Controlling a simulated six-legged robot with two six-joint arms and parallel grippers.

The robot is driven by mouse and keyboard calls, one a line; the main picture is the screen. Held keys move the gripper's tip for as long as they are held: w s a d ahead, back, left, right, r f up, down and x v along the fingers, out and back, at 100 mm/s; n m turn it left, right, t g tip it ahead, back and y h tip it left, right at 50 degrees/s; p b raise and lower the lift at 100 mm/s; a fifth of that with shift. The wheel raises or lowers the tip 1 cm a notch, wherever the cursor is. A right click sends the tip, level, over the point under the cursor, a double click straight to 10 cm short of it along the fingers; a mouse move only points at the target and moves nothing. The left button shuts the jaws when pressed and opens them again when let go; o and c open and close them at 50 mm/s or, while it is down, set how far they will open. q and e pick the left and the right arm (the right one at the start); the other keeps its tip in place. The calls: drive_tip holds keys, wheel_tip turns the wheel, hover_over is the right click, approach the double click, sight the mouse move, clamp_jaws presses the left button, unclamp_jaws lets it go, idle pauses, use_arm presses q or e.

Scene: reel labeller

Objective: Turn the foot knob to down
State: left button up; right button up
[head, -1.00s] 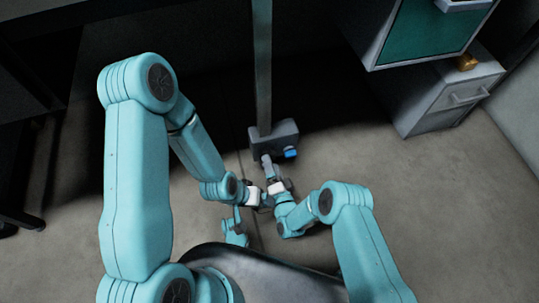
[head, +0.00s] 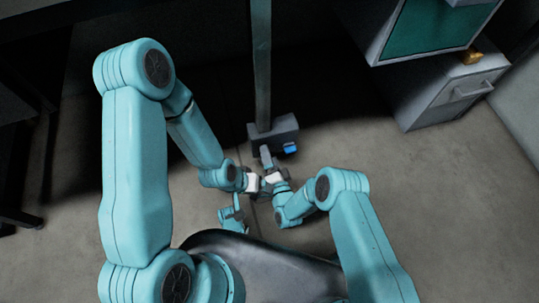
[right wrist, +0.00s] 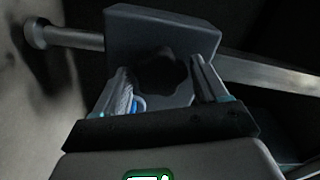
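The foot knob (right wrist: 160,75) is a dark lobed knob on the face of a grey block in the right wrist view. In the head view this grey block (head: 285,128) sits at the foot of an upright post, and the knob cannot be made out. My right gripper (head: 266,155) reaches up to the block's near side. The right wrist view shows its two fingers (right wrist: 164,82) apart, one on each side of the knob, with gaps visible. My left gripper (head: 262,192) is beside the right wrist, small and partly hidden; its fingers are unclear.
The post (head: 262,70) rises from the block. A small blue part (head: 290,148) shows on the block's near right. A grey cabinet (head: 445,95) with a gold item (head: 473,57) on it stands at right. Dark furniture is at left; the floor between is clear.

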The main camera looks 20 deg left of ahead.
drive_tip(key=c, duration=0.7)
drive_tip(key=shift+o, duration=0.2)
drive_tip(key=shift+n, duration=0.3)
drive_tip(key=shift+n, duration=15.5)
